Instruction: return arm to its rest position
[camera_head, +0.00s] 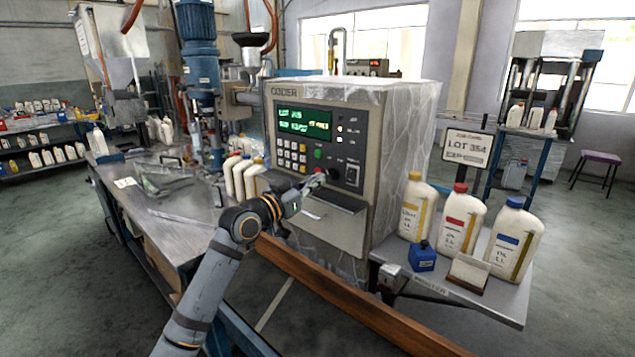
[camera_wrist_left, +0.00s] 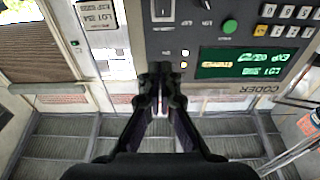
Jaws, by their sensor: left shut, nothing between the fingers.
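My left arm comes in from the lower left in the head view. Its gripper (camera_head: 316,181) is at the front panel of the coder machine (camera_head: 385,125), near the green button (camera_head: 318,154) and just above the drawer-like ledge. In the left wrist view the gripper (camera_wrist_left: 160,78) is shut and empty, its fingertips together in front of the panel. The green button (camera_wrist_left: 229,26) and the lit green display (camera_wrist_left: 243,62) show to the right of the fingers there. I cannot tell whether the fingertips touch the panel. My right gripper is not in view.
A small shelf (camera_head: 507,301) at right holds three oil bottles, a blue block (camera_head: 422,256) and a card holder. A sign (camera_head: 466,148) reads LOT 354. A metal bench (camera_head: 180,228) stands left, with several bottles by the coder. A wooden rail (camera_head: 350,300) crosses in front.

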